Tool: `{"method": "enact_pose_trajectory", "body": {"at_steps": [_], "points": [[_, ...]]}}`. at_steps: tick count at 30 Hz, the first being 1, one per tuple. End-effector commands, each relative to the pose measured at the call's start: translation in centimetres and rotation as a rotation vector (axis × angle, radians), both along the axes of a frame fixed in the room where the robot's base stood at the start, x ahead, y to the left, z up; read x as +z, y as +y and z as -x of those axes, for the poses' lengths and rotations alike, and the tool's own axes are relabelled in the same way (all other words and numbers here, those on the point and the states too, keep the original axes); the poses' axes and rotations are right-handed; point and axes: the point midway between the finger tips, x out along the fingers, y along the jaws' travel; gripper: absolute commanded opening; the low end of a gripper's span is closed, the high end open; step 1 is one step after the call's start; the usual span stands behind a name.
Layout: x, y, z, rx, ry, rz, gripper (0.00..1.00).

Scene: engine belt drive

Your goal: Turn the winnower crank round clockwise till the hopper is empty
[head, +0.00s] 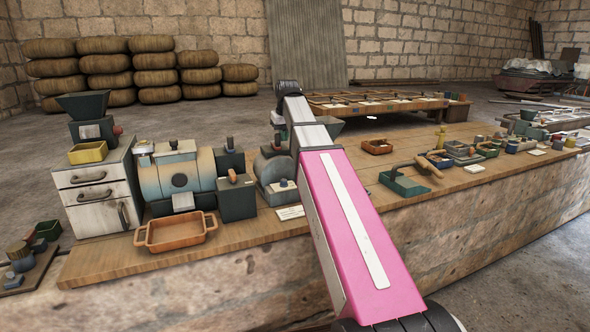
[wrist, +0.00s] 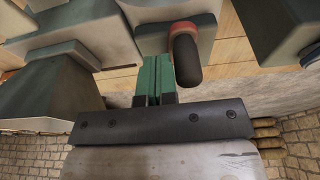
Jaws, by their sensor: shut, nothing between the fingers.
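My gripper's fingers (wrist: 154,80) are green-padded and closed together with nothing between them, in the wrist view. Just right of them in that view is a dark, rounded handle (wrist: 187,62) with an orange collar, on a grey-green block (wrist: 170,38); I cannot tell whether they touch. Which machine this handle belongs to, and whether it is the winnower crank, is unclear. In the head view a dark hopper (head: 82,104) stands on a machine at the far left; its inside is not visible. My pink arm hides part of the bench, and my gripper is not discernible there.
A blue-tan drum machine (head: 178,178), a white drawer cabinet (head: 97,192) and a dark box (head: 237,198) crowd the bench's left side. An orange tray (head: 176,232) sits in front.

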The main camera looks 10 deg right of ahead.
Motion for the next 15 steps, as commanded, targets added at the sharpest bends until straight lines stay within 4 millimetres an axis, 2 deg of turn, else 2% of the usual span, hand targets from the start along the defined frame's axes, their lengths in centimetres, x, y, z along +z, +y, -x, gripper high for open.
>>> {"method": "enact_pose_trajectory", "body": {"at_steps": [2,8,15], "points": [[0.0,1.0,0.6,0.001,0.000,0.000,0.00],[0.0,3.6,0.7,0.001,0.000,0.000,0.00],[0.1,6.5,-0.6,0.001,0.001,-0.001,0.00]]}}
